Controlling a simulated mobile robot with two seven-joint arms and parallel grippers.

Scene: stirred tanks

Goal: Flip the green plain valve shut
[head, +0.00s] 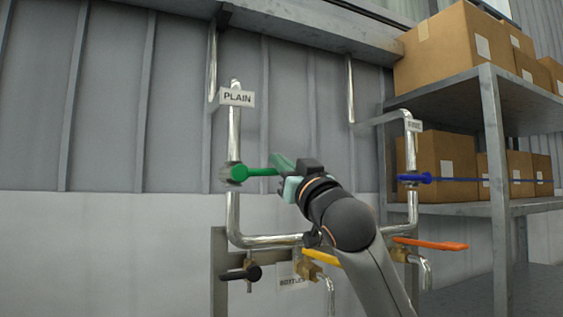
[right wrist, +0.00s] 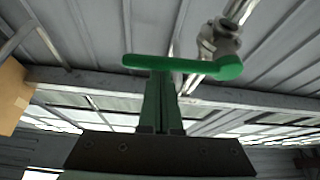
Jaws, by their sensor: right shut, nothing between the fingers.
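The green valve handle (head: 262,172) sticks out level to the right from its hub on the upright pipe under the PLAIN sign (head: 237,97). It also shows in the right wrist view as a green bar (right wrist: 170,63), with its round hub end at the right. My right gripper (head: 282,163) is at the handle's free end, fingers together and empty. In the right wrist view the shut fingers (right wrist: 161,78) reach up to the handle's edge, left of the hub. I cannot tell if they touch it. My left gripper is out of view.
A blue valve handle (head: 428,178) sits on the right pipe (head: 412,150). Below are a yellow handle (head: 320,256), an orange handle (head: 430,243) and a black one (head: 240,273). A metal shelf (head: 497,170) with cardboard boxes (head: 450,45) stands at the right.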

